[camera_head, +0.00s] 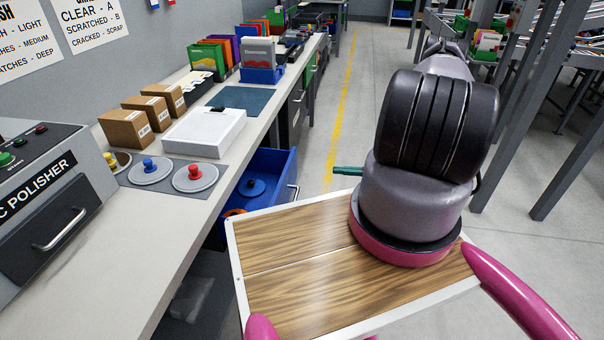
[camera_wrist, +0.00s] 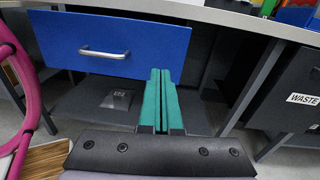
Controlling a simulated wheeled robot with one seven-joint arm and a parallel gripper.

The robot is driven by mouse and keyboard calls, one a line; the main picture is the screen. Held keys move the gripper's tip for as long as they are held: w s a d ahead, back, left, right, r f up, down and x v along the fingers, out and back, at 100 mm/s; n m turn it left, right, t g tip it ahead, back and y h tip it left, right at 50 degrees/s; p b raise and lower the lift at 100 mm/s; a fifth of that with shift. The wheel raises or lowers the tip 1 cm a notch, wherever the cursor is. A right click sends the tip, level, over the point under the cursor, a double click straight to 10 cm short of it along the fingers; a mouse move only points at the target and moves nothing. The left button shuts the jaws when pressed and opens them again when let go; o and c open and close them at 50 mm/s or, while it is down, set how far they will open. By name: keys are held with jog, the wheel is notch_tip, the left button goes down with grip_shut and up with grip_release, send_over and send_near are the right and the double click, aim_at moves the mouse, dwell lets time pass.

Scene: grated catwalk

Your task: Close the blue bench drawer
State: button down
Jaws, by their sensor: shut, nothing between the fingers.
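The blue bench drawer (camera_head: 279,169) stands pulled out from under the bench top in the head view, with a dark blue round part and an orange part inside it. In the wrist view the flat front of the blue drawer (camera_wrist: 60,42) faces me, with a pale bar handle (camera_wrist: 104,52) across it. My gripper (camera_wrist: 160,72) is shut and empty, its green fingers pressed together. The fingertips overlap the drawer's lower right part in that view; I cannot tell whether they touch it. In the head view the green fingers of my gripper (camera_head: 336,171) are right of the drawer, apart from its handle.
The long bench (camera_head: 172,255) carries a disc polisher (camera_head: 50,200), a white case (camera_head: 204,132), cardboard boxes and coloured bins. A dark waste drawer (camera_wrist: 293,90) is at the right in the wrist view. Grey floor (camera_head: 350,80) with a yellow line lies open beyond my gripper.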

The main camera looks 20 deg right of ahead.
notch_tip(320, 180, down, 2)
jog(key=s+m+t, duration=0.1)
send_near(293, 171)
jog(key=x, duration=0.6)
jog(key=shift+w+a+f, duration=0.2)
jog(key=shift+w+a, duration=0.1)
jog(key=shift+w, duration=0.05)
jog(key=shift+a, duration=0.1)
jog(key=x, duration=1.2)
jog(key=shift+w+a, duration=0.15)
jog(key=shift+a, duration=0.1)
jog(key=shift+w+a, duration=0.2)
jog(key=shift+a, duration=0.1)
jog(key=shift+a+r, duration=0.1)
